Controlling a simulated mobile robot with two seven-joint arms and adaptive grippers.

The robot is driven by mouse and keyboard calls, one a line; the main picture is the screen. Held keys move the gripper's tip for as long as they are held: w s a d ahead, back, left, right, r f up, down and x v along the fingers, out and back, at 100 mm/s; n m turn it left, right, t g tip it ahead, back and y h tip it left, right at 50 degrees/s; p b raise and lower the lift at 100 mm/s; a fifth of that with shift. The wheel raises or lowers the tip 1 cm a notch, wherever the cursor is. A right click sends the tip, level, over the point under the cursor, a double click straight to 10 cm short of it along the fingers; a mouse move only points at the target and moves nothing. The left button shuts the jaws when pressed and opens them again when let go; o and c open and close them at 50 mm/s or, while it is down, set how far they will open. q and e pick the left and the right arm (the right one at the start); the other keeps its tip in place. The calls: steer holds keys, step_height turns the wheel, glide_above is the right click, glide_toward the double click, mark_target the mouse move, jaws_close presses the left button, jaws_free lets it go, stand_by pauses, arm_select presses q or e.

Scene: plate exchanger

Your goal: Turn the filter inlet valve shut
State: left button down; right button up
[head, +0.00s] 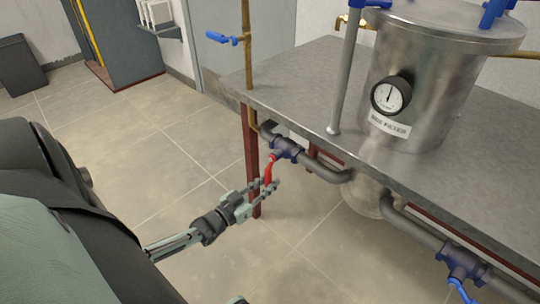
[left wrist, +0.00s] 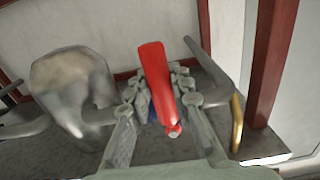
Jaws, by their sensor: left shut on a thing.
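A valve with a dark blue body (head: 287,148) sits in the grey pipe below the table's front edge. Its red lever (head: 270,168) hangs down, across the run of the pipe. My left gripper (head: 264,189) reaches it from the left and is shut on the lower part of the lever. In the left wrist view the red lever (left wrist: 157,80) stands between the two fingers (left wrist: 158,97), which hide part of the valve body. My right gripper is not in view.
The steel filter housing (head: 420,80) with a gauge (head: 390,95) stands on the grey table (head: 310,105). Another valve with a blue lever (head: 462,290) is at lower right. A red-brown table leg (head: 250,150) stands close beyond my left gripper.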

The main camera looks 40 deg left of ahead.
arm_select(q)
steer(key=shift+a, duration=0.2)
steer(key=c, duration=1.3)
jaws_free()
steer(key=shift+c, duration=0.2)
steer(key=shift+d, duration=0.1)
steer(key=shift+s, duration=0.1)
steer(key=s+a, duration=0.1)
steer(key=s, duration=1)
steer(key=shift+s, duration=0.4)
